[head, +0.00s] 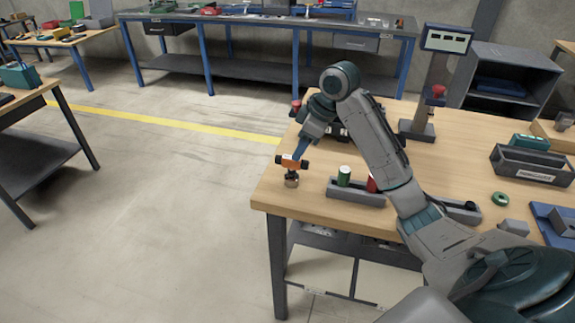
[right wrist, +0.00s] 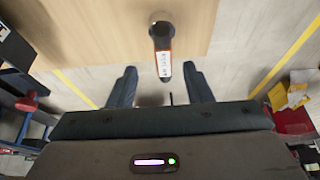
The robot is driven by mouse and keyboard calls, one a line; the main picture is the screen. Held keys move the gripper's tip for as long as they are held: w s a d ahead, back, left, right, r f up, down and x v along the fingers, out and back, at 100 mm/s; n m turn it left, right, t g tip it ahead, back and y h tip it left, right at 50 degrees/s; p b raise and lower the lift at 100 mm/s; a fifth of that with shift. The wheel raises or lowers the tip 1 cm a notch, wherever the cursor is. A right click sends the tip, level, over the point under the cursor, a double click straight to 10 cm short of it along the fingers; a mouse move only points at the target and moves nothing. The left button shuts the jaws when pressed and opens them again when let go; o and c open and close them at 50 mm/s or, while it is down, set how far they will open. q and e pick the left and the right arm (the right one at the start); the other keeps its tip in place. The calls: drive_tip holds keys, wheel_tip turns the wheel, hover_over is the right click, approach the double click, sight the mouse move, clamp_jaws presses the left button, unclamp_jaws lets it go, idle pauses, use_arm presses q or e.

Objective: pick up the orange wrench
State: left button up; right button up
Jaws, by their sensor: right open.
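A small orange piece with dark ends (head: 291,163), apparently the orange wrench, is near the table's left edge, above a small tan and dark round piece (head: 291,181). My right gripper (head: 302,150) is just above and beside it, pointing down. In the right wrist view an orange-edged, dark thing with a round dark head (right wrist: 162,48) lies in line with the gap between my two spread fingers (right wrist: 160,78). I cannot tell whether the fingers touch it. My left gripper is not in view.
On the wooden table (head: 460,160) a grey tray (head: 350,196) with green and red cylinders stands close to the right of the gripper. A screen post (head: 419,129) stands behind my arm. A dark bin (head: 531,169) and green ring (head: 500,199) are farther right.

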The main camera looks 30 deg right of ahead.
sight(289, 165)
drive_tip(key=shift+x, duration=1)
drive_tip(key=shift+a+f+p, duration=0.15)
drive_tip(key=shift+f+p, duration=0.15)
drive_tip(key=shift+f, duration=0.05)
drive_tip(key=p+x, duration=0.1)
drive_tip(key=x, duration=0.3)
drive_tip(key=shift+w+a+f, duration=0.1)
drive_tip(key=shift+a+f, duration=0.05)
drive_tip(key=shift+a, duration=0.1)
drive_tip(key=shift+w+a+f, duration=0.1)
drive_tip(key=shift+f, duration=0.3)
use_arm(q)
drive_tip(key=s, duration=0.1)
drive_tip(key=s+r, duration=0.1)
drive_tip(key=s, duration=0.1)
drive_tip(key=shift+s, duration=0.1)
use_arm(e)
clamp_jaws()
